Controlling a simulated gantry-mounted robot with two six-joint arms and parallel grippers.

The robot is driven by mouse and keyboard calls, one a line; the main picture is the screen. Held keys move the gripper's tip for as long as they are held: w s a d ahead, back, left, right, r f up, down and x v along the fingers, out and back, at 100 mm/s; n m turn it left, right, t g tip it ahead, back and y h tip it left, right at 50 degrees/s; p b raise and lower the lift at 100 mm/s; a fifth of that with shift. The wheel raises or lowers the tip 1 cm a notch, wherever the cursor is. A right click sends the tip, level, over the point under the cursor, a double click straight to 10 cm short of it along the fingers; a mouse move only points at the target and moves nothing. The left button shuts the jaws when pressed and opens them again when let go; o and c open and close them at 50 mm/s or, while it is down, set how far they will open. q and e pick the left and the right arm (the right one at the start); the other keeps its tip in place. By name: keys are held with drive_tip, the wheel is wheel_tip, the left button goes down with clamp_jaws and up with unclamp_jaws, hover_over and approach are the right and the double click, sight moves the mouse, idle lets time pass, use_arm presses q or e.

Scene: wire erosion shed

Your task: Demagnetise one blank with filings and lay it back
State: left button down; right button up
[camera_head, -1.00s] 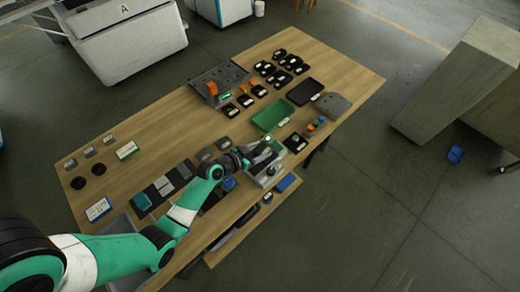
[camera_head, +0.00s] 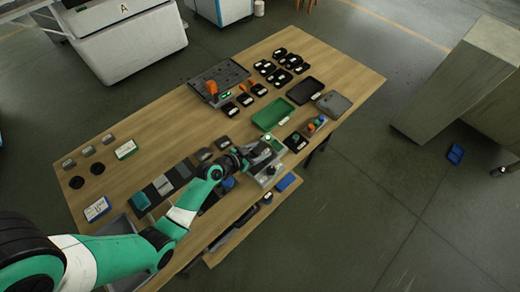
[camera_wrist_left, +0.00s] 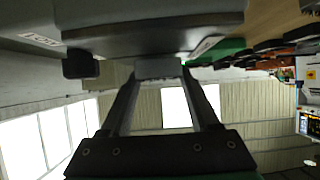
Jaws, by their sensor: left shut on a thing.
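My left gripper (camera_head: 258,157) is above the light grey bench unit (camera_head: 265,180) near the table's front edge. In the left wrist view, its two fingers (camera_wrist_left: 158,78) are shut on a small grey block (camera_wrist_left: 158,67), which looks like a blank. The block lies close against a broad dark grey body (camera_wrist_left: 150,38); I cannot tell whether they touch. Flat grey blanks (camera_head: 163,184) lie on a dark mat left of the gripper. No filings can be made out. My right gripper is not in view.
A green tray (camera_head: 265,124) and a black tray (camera_head: 305,91) are behind the unit. A grey panel with an orange handle (camera_head: 212,88) stands at the back. The table's left middle (camera_head: 150,120) is mostly bare.

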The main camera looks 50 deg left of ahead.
sight(256, 155)
use_arm(q)
drive_tip(key=shift+s+d, duration=0.15)
drive_tip(key=shift+s, duration=1)
drive_tip(key=shift+s, duration=0.1)
drive_tip(key=shift+s+d+p, duration=0.15)
drive_tip(key=shift+s+p, duration=0.15)
drive_tip(key=shift+s, duration=0.95)
drive_tip(key=shift+s+d, duration=0.2)
drive_tip(key=shift+s, duration=1.2)
drive_tip(key=shift+r, duration=0.2)
wheel_tip(256, 155, up, 7)
drive_tip(key=p, duration=0.6)
drive_tip(key=shift+r+p, duration=0.15)
drive_tip(key=shift+p, duration=0.15)
